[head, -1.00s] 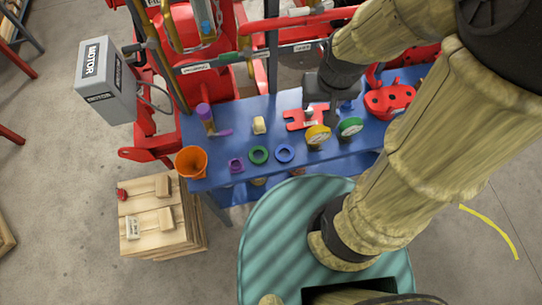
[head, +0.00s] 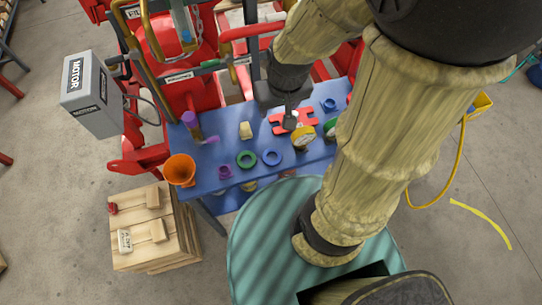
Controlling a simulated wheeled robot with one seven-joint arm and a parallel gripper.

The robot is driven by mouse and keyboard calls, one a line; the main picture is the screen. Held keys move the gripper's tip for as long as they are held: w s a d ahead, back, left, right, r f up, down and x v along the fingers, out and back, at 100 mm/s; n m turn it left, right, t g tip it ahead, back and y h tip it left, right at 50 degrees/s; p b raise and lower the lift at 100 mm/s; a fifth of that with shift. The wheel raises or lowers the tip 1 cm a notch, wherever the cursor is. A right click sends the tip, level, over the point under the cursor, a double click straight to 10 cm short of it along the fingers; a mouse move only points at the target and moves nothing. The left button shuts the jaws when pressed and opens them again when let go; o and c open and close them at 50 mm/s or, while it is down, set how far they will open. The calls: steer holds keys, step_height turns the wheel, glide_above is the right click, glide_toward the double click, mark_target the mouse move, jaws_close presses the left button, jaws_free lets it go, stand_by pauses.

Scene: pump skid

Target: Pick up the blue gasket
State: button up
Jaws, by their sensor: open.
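The blue gasket (head: 264,159) is a flat ring lying on the blue bench (head: 212,180), near its front edge. It lies just right of a green ring (head: 238,160), apart from it. My gripper (head: 289,124) points down above the bench, behind and slightly right of the blue gasket, over a red notched plate (head: 309,117). It is open and not on the gasket. The fingertips are small and dark, so their exact height over the plate is hard to tell.
A yellow-topped round gauge (head: 303,137) stands close right of the gasket. A purple ring (head: 225,172), orange funnel (head: 180,169), cream block (head: 246,130) and purple tool (head: 190,120) are to the left. Another blue round part (head: 328,104) lies farther back. Red pump pipework rises behind the bench.

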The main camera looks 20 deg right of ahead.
stand_by(0.3)
steer(key=b+x, duration=0.2)
steer(key=s+b+x, duration=0.1)
steer(key=b+x, duration=0.1)
